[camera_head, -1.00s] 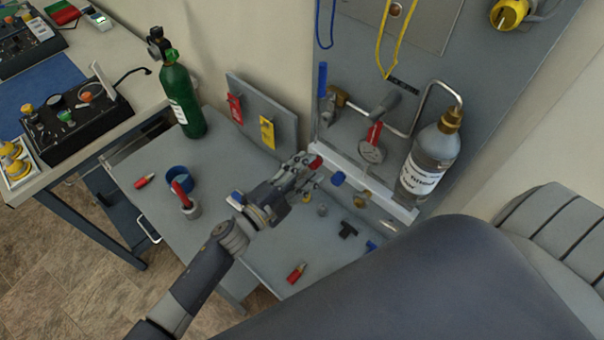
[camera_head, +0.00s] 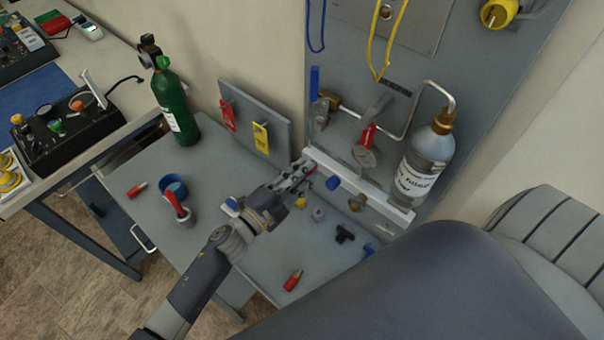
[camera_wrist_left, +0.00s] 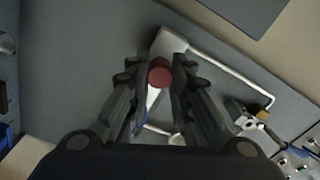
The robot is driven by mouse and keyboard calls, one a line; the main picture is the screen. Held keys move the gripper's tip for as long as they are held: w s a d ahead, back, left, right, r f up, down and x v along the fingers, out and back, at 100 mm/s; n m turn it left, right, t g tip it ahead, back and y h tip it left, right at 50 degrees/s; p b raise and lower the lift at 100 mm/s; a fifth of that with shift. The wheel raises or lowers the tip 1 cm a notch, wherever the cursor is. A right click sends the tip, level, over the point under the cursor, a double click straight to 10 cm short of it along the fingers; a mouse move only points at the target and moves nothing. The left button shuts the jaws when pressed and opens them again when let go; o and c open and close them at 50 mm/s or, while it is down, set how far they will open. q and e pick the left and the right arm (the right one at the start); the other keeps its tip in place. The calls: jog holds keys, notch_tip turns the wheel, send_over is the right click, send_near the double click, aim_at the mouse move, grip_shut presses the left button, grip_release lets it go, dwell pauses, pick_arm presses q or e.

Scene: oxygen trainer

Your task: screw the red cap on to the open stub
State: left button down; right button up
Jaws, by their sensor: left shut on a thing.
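My left gripper (camera_head: 306,171) is at the left end of a white rail (camera_head: 345,179) at the foot of the grey wall panel. It is shut on the red cap (camera_wrist_left: 160,76), whose round red face shows between the fingertips in the left wrist view. In the head view only a little red shows at the fingertips. The white rail lies behind the cap in the wrist view. I cannot make out the open stub; the fingers and cap may hide it. My right gripper is not in view.
A green cylinder (camera_head: 176,108), blue cup (camera_head: 173,187), red-ended pieces (camera_head: 293,280) and a black tee (camera_head: 344,234) stand or lie on the grey bench (camera_head: 215,165).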

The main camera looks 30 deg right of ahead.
pick_arm(q)
jog(key=m, duration=0.2)
jog(key=shift+m+b, duration=0.3)
jog(key=shift+b, duration=0.05)
jog(key=m+b, duration=0.1)
jog(key=m, duration=0.2)
jog(key=shift+m+b, duration=0.3)
jog(key=shift+b, duration=0.05)
